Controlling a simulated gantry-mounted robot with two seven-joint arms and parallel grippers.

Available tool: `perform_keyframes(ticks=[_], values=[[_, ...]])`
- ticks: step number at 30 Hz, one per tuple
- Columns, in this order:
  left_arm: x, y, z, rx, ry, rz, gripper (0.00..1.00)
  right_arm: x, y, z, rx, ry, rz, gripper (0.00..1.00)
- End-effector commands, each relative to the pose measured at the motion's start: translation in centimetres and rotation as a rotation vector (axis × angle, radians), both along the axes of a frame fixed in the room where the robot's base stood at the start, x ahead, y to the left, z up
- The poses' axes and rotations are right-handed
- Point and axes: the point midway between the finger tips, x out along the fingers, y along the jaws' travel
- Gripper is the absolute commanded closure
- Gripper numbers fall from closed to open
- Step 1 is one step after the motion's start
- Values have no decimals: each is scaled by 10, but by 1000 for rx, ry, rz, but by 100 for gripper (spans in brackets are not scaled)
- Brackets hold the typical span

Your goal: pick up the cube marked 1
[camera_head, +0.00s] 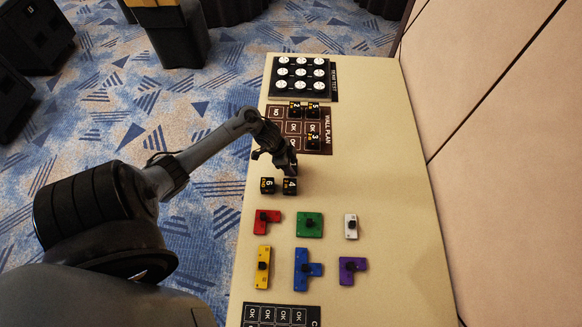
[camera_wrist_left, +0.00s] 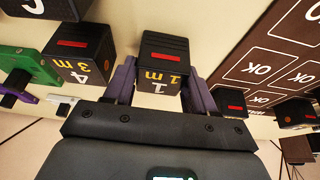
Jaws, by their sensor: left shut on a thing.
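The black cube marked 1 (camera_wrist_left: 163,62) sits between the two purple fingers of my left gripper (camera_wrist_left: 160,85) in the left wrist view, with "1 m" in yellow and a red bar on it. The fingers touch its two sides and are shut on it. In the head view my left gripper (camera_head: 284,162) is over the table just below the wall plan mat and mostly hides this cube. I cannot tell whether the cube is clear of the table. My right gripper is not in view.
Cubes marked 6 (camera_head: 267,186) and 4 (camera_head: 290,186) stand close by. Cubes 2 (camera_head: 295,108), 5 (camera_head: 313,111) and 3 (camera_head: 313,142) are on the wall plan mat (camera_head: 276,131). Coloured knobbed pieces, such as a green one (camera_head: 301,229), lie below. The table's right side is clear.

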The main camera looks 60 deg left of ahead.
Motion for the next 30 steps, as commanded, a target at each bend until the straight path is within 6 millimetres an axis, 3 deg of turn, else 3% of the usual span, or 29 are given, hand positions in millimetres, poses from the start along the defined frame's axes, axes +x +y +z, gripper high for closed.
perform_keyframes(ticks=[14,22,30], values=[[0,1,8,1,-2,0,77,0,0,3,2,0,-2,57],[1,1,46,3,-3,-3,77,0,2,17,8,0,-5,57],[19,-53,77,-1,-4,-4,77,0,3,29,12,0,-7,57]])
